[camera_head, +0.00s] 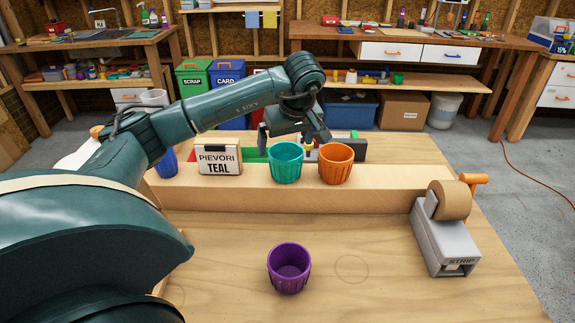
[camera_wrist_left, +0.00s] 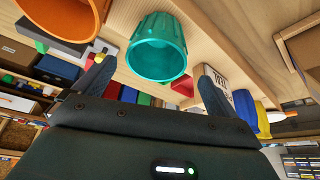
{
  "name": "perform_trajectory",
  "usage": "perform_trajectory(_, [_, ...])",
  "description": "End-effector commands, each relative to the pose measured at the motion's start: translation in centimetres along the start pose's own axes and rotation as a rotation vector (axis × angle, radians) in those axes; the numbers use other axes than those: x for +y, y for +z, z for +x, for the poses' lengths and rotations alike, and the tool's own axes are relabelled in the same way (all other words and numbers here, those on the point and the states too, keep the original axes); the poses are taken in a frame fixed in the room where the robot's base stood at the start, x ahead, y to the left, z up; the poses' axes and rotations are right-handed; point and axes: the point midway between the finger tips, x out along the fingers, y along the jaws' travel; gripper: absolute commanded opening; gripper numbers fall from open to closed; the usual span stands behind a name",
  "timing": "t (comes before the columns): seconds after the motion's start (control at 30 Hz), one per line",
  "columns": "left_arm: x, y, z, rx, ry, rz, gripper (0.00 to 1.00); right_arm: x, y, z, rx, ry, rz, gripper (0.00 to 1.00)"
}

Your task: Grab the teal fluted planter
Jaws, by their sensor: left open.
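The teal fluted planter (camera_head: 286,163) stands upright on the raised wooden ledge, between a sign and an orange planter. My left gripper (camera_head: 292,140) is open and empty, just behind and above the teal planter in the head view. In the left wrist view the teal planter (camera_wrist_left: 157,48) shows ahead of the gap between the two spread fingers (camera_wrist_left: 155,82), with no visible contact. My right gripper is in neither view.
An orange planter (camera_head: 336,164) stands close right of the teal one. A purple planter (camera_head: 289,268) and a tape dispenser (camera_head: 442,240) stand on the lower tabletop (camera_head: 370,220).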

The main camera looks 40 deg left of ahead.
Motion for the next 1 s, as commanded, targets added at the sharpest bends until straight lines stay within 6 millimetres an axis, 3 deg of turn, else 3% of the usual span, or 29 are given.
perform_trajectory(0.1, [0.0,0.0,1.6,-0.002,-0.001,0.000,0.96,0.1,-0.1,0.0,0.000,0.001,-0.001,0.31])
perform_trajectory(0.27, [0.1,0.1,2.5,-0.002,0.001,0.001,0.96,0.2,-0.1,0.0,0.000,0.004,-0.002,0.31])
perform_trajectory(0.6, [0.4,0.2,7.0,-0.003,0.000,0.000,0.96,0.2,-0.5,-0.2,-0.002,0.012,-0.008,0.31])
perform_trajectory(0.87, [0.5,0.2,7.4,-0.001,0.003,0.000,0.96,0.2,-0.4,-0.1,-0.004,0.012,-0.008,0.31])
perform_trajectory(1.0, [0.5,0.2,7.3,-0.002,0.003,0.000,0.87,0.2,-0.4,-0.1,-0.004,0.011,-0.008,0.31])
